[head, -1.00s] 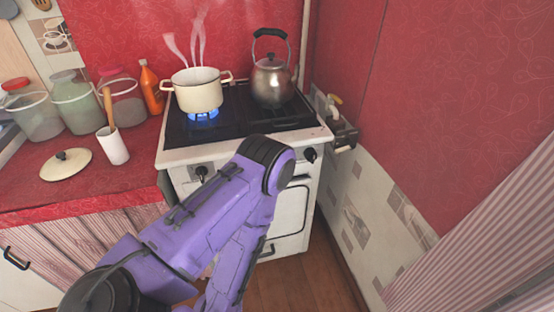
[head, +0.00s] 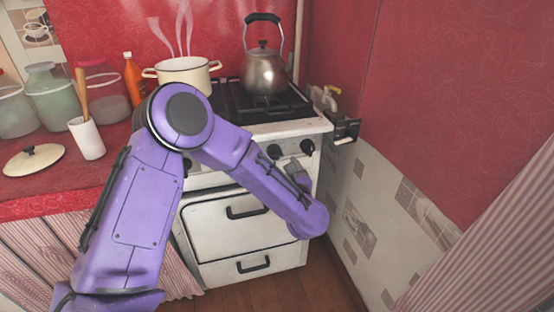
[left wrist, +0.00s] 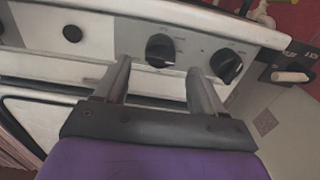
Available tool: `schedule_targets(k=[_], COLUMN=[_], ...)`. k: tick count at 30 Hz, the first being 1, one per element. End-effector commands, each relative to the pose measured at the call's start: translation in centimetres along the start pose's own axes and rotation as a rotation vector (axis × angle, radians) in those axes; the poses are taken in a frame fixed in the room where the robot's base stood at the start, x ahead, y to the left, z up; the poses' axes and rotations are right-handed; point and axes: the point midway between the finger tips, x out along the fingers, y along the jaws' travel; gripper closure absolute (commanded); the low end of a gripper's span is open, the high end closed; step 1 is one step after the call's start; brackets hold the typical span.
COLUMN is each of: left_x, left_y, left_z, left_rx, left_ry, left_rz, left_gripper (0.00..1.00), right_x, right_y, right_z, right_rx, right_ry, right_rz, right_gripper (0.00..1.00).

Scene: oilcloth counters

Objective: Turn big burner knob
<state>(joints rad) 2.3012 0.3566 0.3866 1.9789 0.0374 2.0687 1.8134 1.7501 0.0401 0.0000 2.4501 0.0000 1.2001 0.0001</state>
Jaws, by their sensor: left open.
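The white stove (head: 205,225) has black knobs on its front panel. In the left wrist view, one black knob (left wrist: 160,50) lies ahead of and between my left gripper's fingertips. A second black knob (left wrist: 226,65) is beyond the right finger. In the head view, two knobs (head: 273,152) (head: 307,147) show at the panel's right part. I cannot tell which knob is the big burner's. My left gripper (left wrist: 160,70) is open and empty, a little short of the panel. In the head view it (head: 292,170) is small and partly hidden by my forearm. My right gripper is not in view.
A steaming cream pot (head: 183,75) and a metal kettle (head: 264,72) stand on the stove top. A valve with a pale handle (head: 345,138) is on the wall to the right. Jars, an orange bottle (head: 134,80) and a white cup (head: 87,138) stand on the left counter.

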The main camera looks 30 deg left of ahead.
Motion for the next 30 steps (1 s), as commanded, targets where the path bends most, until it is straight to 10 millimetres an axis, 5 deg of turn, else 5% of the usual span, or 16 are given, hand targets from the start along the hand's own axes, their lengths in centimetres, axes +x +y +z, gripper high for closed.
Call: schedule_targets(k=[6, 17, 22, 30], left_x=[4.0, 5.0, 5.0, 4.9], left_y=[0.0, 0.0, 0.0, 0.0], left_z=[0.0, -0.1, -0.1, -0.1], left_rx=[0.001, 0.005, 0.005, 0.020], left_ry=[0.001, 0.001, 0.001, 0.001], left_rz=[0.001, -0.003, -0.003, -0.003], left_gripper=[0.30, 0.30, 0.82, 0.86], right_x=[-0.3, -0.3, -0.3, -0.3], right_y=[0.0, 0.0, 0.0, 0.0], right_z=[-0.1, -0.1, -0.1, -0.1], right_rx=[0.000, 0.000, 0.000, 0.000], right_ry=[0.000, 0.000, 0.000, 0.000], right_rz=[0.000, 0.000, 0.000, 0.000], right_gripper=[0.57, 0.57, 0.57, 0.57])
